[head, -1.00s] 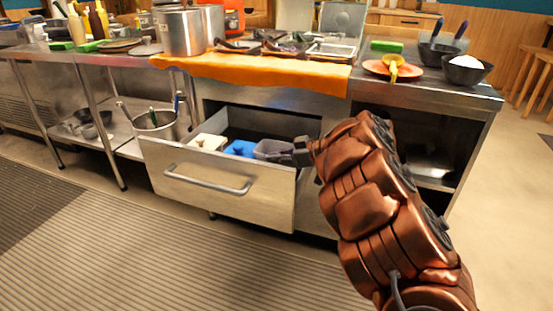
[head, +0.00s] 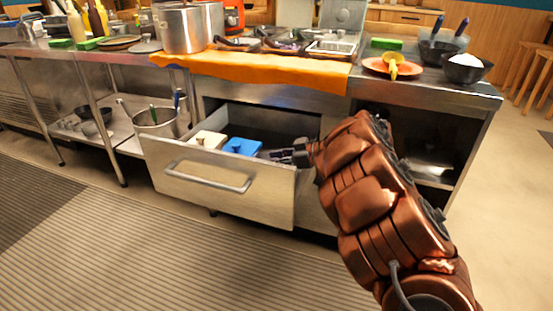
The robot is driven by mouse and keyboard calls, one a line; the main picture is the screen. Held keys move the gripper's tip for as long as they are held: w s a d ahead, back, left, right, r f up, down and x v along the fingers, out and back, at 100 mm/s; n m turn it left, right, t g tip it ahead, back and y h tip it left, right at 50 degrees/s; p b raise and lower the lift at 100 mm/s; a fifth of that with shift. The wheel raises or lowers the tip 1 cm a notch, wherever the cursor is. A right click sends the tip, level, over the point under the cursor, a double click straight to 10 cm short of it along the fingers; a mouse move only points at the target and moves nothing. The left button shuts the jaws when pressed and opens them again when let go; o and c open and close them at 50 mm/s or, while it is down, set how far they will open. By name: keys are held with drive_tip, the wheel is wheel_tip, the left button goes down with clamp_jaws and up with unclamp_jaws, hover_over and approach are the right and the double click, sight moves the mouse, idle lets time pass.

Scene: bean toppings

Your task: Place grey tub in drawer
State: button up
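The drawer (head: 215,195) under the counter is pulled open. In it sit a cream tub (head: 208,140) at the left and a blue tub (head: 242,147) beside it. My gripper (head: 274,155) reaches into the drawer from the right, just right of the blue tub and low behind the drawer front. I cannot make out the grey tub now; the drawer front hides the space below my fingers. The fingers are too small and dark to show whether they are open or shut.
The counter above has an orange cloth (head: 250,70), a large steel pot (head: 183,30) and an orange plate (head: 378,67). A steel pot (head: 155,122) stands on the lower shelf left of the drawer. The floor in front is clear.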

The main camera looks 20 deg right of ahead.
drive_tip(key=shift+r, duration=0.1)
drive_tip(key=r+p+v, duration=0.1)
drive_tip(key=p+v, duration=0.1)
drive_tip(key=v, duration=1)
drive_tip(key=shift+p, duration=0.35)
drive_tip(key=shift+r, duration=0.1)
